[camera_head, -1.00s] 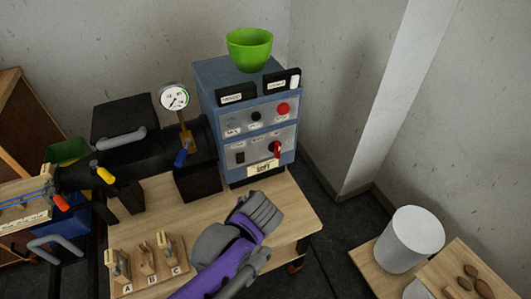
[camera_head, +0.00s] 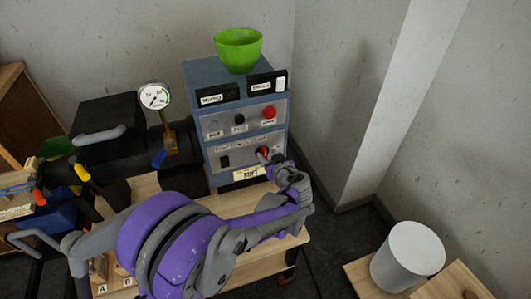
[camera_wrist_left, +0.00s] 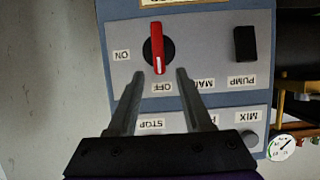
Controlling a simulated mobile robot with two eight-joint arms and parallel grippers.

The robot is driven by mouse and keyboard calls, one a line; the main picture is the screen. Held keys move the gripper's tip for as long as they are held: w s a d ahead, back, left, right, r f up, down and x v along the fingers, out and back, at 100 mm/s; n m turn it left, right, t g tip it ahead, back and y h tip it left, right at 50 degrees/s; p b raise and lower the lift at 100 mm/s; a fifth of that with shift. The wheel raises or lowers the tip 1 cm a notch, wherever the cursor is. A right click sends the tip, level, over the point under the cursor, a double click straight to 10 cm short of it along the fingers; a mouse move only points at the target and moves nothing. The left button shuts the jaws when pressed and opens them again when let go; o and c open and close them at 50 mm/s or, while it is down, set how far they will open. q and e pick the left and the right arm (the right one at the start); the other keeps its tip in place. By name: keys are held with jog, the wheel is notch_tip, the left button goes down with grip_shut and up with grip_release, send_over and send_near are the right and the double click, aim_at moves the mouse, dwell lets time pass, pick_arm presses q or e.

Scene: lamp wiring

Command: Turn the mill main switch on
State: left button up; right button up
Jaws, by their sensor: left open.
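The main switch is a red rotary knob (camera_head: 263,151) on the lower panel of the blue control box (camera_head: 227,183). In the left wrist view, which is upside down, the red knob (camera_wrist_left: 157,46) sits on a black round base, its white-marked end pointing at the OFF label (camera_wrist_left: 163,88). The ON label (camera_wrist_left: 122,56) is to its left there. My left gripper (camera_head: 270,158) is at the panel, also seen in the left wrist view (camera_wrist_left: 160,73). Its two fingers are apart, with tips near the knob's white end; contact is unclear. My right gripper is not in view.
A black pump switch (camera_wrist_left: 244,43) sits beside the knob. A red button (camera_head: 268,112) is on the upper panel. A green bowl (camera_head: 238,50) stands on the box. A gauge (camera_head: 154,96) is at left. A white cylinder (camera_head: 407,256) stands at lower right.

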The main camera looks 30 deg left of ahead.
aim_at(266, 152)
pick_arm(q)
jog(key=shift+x, duration=1.6)
jog(key=shift+d, duration=0.1)
jog(key=shift+c, duration=0.2)
grip_shut()
